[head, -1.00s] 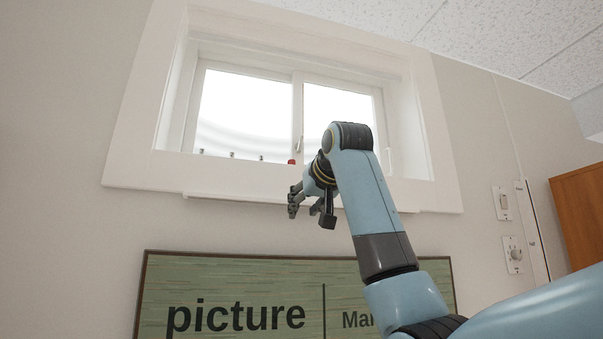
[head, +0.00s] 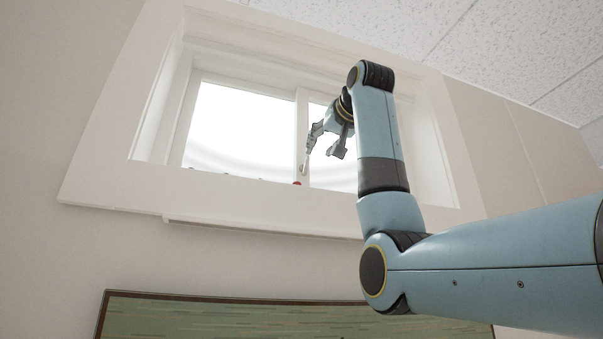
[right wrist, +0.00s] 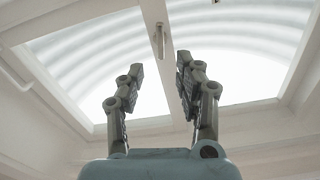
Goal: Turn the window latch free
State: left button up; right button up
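The window latch (head: 304,165) is a small pale lever on the upright bar between the two panes, just below and left of the gripper's fingers in the head view. In the right wrist view the latch (right wrist: 160,40) shows upright on the bar, ahead of and between the fingertips. My right gripper (head: 324,148) is open, its fingers raised in front of the window. In the right wrist view the right gripper (right wrist: 160,66) has a clear gap between its fingers and holds nothing. My left gripper is not in view.
The window frame (head: 120,170) surrounds a deep recess with side walls. A small red object (head: 297,183) sits on the sill below the latch, with several tiny dark items to its left. A green framed sign (head: 230,318) hangs on the wall below.

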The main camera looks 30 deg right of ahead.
aim_at(307, 165)
jog(key=p+x, duration=0.1)
jog(key=x, duration=0.1)
jog(key=p+x, duration=0.1)
jog(key=x, duration=0.1)
jog(key=p+x, duration=0.2)
jog(key=shift+w+d+r, duration=0.2)
jog(key=shift+w+r, duration=0.15)
jog(key=p+x, duration=0.1)
jog(key=x, duration=0.1)
jog(key=shift+w+f, duration=0.15)
jog(key=shift+w, duration=0.2)
jog(key=shift+w+d, duration=0.1)
jog(key=shift+w, duration=0.2)
jog(key=shift+f, duration=0.1)
jog(key=shift+c, duration=0.3)
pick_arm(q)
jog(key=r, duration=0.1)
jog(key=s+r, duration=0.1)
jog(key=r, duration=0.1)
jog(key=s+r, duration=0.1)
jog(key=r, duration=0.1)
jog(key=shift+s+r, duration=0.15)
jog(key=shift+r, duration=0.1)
pick_arm(e)
grip_shut()
